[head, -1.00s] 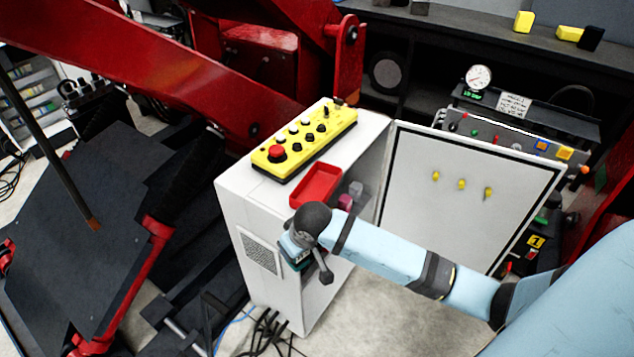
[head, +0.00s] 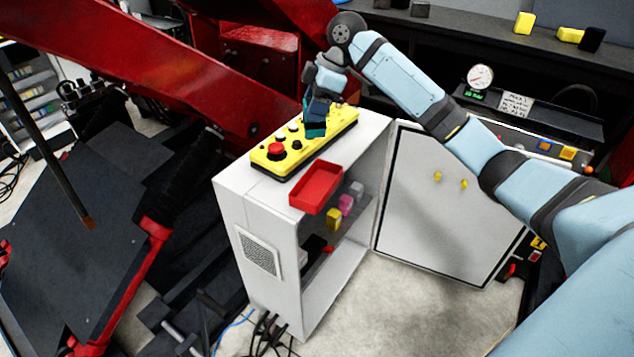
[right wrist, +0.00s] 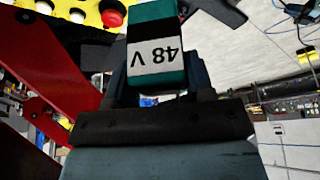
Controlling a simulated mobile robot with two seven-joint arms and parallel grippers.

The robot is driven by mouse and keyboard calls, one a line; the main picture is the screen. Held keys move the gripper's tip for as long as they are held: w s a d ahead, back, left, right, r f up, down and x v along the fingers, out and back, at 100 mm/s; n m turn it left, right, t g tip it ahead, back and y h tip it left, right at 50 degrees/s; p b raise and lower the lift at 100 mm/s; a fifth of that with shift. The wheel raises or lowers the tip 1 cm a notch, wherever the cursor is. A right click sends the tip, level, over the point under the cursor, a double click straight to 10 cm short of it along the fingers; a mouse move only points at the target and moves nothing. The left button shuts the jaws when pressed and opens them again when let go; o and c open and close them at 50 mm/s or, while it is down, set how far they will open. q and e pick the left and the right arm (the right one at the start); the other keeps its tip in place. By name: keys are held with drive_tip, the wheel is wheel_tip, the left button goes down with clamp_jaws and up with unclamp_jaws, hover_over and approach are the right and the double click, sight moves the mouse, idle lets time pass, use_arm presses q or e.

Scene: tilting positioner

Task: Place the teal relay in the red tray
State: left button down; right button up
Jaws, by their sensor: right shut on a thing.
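The teal relay (right wrist: 155,40) is in my right gripper, with a white label reading "48 V" facing the wrist camera. In the head view the relay (head: 315,130) hangs below the right gripper (head: 317,112), above the yellow control box and clear of the tray in the picture. The right gripper is shut on it. The red tray (head: 316,187) lies on top of the white cabinet (head: 262,240), in front of the control box, and looks empty. My left gripper is not in view.
The yellow control box (head: 283,160) with a red button stands on the cabinet top beside the tray. The cabinet door (head: 440,200) is open to the right. Inside are a yellow block (head: 333,218) and a pink block (head: 346,204). A red machine arm (head: 180,85) passes behind.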

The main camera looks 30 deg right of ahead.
drive_tip(key=shift+w+d+r, duration=0.2)
drive_tip(key=shift+d+r, duration=0.15)
drive_tip(key=shift+r, duration=0.15)
drive_tip(key=shift+d+f+n, duration=0.1)
drive_tip(key=shift+n, duration=0.2)
drive_tip(key=p, duration=0.2)
hover_over(317, 190)
wheel_tip(317, 190, down, 15)
drive_tip(key=shift+f, duration=2.25)
drive_tip(key=o, duration=1)
drive_tip(key=shift+f, duration=0.1)
drive_tip(key=b+v, duration=0.1)
drive_tip(key=v, duration=1.1)
drive_tip(key=shift+w, duration=0.15)
